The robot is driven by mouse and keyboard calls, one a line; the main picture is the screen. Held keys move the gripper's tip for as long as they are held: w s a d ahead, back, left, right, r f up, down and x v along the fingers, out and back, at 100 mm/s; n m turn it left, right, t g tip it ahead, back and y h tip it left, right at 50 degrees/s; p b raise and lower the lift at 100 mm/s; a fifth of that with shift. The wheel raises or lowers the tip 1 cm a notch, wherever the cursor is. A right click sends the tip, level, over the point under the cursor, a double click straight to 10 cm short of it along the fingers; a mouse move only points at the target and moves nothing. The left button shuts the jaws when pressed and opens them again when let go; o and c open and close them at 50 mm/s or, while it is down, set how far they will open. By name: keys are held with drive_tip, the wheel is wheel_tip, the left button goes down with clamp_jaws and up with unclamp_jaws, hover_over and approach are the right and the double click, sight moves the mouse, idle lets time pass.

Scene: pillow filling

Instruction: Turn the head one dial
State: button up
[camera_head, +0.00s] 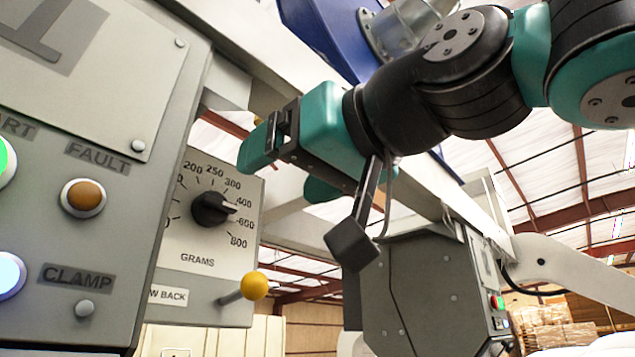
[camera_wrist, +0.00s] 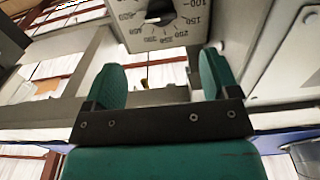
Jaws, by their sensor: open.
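The dial (camera_head: 212,209) is a black knob on a light plate marked GRAMS, with numbers around it up to 800. In the wrist view the dial (camera_wrist: 160,11) is at the top edge, partly cut off, beyond the fingers. My gripper (camera_head: 262,165) is to the upper right of the dial in the head view, apart from it. Its two teal fingers also show in the wrist view (camera_wrist: 160,85), spread wide with nothing between them.
A yellow ball-ended lever (camera_head: 254,285) sticks out below the dial. A grey panel (camera_head: 120,232) with lit buttons and FAULT and CLAMP labels stands at the left, close to the dial plate. A second grey machine housing (camera_head: 425,290) stands at the lower right.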

drive_tip(key=b+v, duration=0.1)
drive_tip(key=v, duration=0.3)
idle(0.5)
drive_tip(key=w+d+f+g+h, duration=0.2)
drive_tip(key=w+f+h, duration=0.1)
drive_tip(key=f, duration=1)
drive_tip(key=w+d+f+g+h, duration=0.2)
drive_tip(key=w+f+h, duration=0.15)
drive_tip(key=f, duration=0.85)
drive_tip(key=s+d+f+m+g+h, duration=0.1)
drive_tip(key=s+d+f+g, duration=0.2)
drive_tip(key=f, duration=0.8)
drive_tip(key=s+d+f+m+g+h, duration=0.2)
drive_tip(key=s+d+f+g, duration=0.2)
drive_tip(key=s+d+f, duration=0.3)
wheel_tip(320, 180, down, 5)
drive_tip(key=shift+s+d+f+g, duration=0.2)
drive_tip(key=shift+d+g, duration=0.1)
drive_tip(key=shift+d, duration=0.7)
drive_tip(key=shift+c, duration=0.5)
